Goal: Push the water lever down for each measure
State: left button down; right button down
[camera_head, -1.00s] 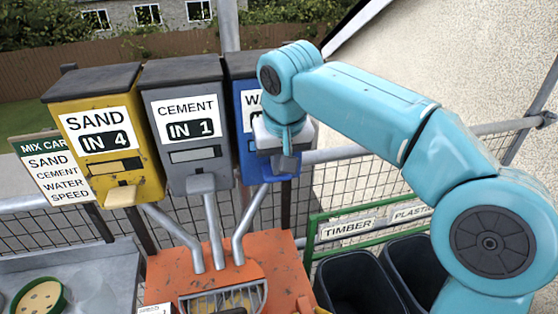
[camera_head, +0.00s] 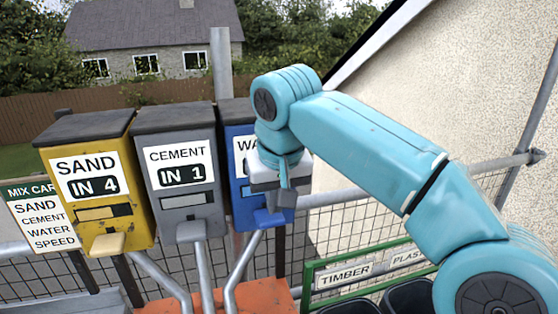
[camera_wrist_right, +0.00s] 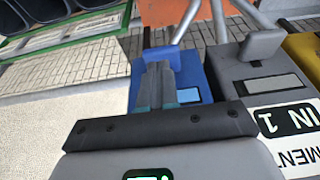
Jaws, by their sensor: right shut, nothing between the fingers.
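The blue water dispenser (camera_head: 241,188) stands at the right of a row of three, its label mostly hidden behind my right arm. Its blue lever (camera_head: 268,217) sticks out at the bottom front. My right gripper (camera_head: 285,198) is shut and empty, close above and in front of that lever. In the right wrist view the shut fingers (camera_wrist_right: 156,72) reach to the lever (camera_wrist_right: 161,57) and overlap its edge; I cannot tell whether they touch. The water dispenser's body (camera_wrist_right: 194,72) shows behind the fingers. My left gripper is not in view.
The grey cement dispenser (camera_head: 155,153) and yellow sand dispenser (camera_head: 138,180) stand to the left, each with a lever. A mix card (camera_head: 52,232) hangs at far left. Below are metal chutes and an orange hopper (camera_head: 262,294). A green timber rack (camera_head: 318,273) is at lower right.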

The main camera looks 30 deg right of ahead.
jog(key=p+v, duration=0.2)
jog(key=v, duration=0.7)
jog(key=shift+r, duration=0.25)
jog(key=shift+w, duration=0.1)
